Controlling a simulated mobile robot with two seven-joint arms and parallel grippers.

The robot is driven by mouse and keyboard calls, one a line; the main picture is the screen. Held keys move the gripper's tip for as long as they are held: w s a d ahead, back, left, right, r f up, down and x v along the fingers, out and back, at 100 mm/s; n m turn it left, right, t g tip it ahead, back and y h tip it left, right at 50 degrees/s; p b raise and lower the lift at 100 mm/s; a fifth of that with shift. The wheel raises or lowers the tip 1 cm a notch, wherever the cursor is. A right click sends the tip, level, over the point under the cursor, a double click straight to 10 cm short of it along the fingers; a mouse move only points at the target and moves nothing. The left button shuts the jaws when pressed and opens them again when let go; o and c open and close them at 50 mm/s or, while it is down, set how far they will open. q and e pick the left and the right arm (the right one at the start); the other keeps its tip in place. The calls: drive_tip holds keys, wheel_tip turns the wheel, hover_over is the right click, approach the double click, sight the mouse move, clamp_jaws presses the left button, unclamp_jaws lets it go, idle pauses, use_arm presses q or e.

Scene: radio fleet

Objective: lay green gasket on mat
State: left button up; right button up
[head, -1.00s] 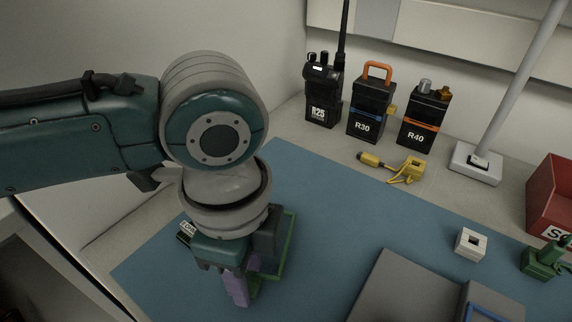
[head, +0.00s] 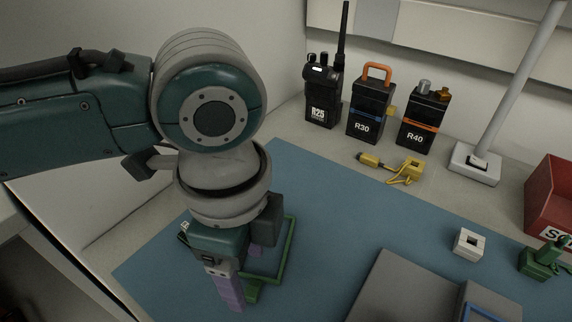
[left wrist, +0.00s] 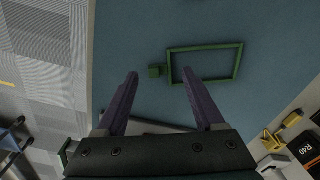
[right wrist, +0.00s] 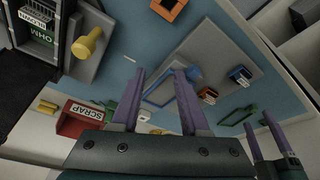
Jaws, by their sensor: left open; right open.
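The green gasket (head: 290,250) is a thin rectangular frame with a small block-like tab. It lies on the blue mat (head: 330,205), near the mat's left side; the left wrist view shows the frame (left wrist: 206,48) flat on the mat. My left gripper (head: 243,282) is above the gasket, pointing down, and partly hides it in the head view. In the left wrist view its fingers (left wrist: 160,74) are apart, with the tab showing between the fingertips. My right gripper (right wrist: 160,72) is open and empty in the right wrist view.
Radios R25 (head: 322,97), R30 (head: 369,108) and R40 (head: 424,118) stand behind the mat. A yellow part (head: 408,170), a white block (head: 469,243), a green part (head: 541,261), a red scrap bin (head: 552,195) and a grey housing (head: 405,290) occupy the right. The mat's middle is clear.

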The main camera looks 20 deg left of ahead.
use_arm(q)
wheel_tip(320, 180, up, 11)
drive_tip(key=p, duration=0.2)
drive_tip(key=s+d+f+n+t+h, duration=0.2)
drive_tip(key=s+d+n+h, duration=0.2)
drive_tip(key=s+d+n, duration=0.15)
drive_tip(key=s+a+f+n+t+y, duration=0.1)
drive_tip(key=s+a+f+n+y, duration=0.1)
drive_tip(key=s+a+n, duration=0.4)
drive_tip(key=a+n+y, duration=0.1)
drive_tip(key=a+n, duration=0.3)
drive_tip(key=a, duration=0.3)
drive_tip(key=shift+a+f+y, duration=0.2)
drive_tip(key=shift+a+y, duration=0.15)
drive_tip(key=shift+y, duration=0.05)
drive_tip(key=shift+s, duration=0.1)
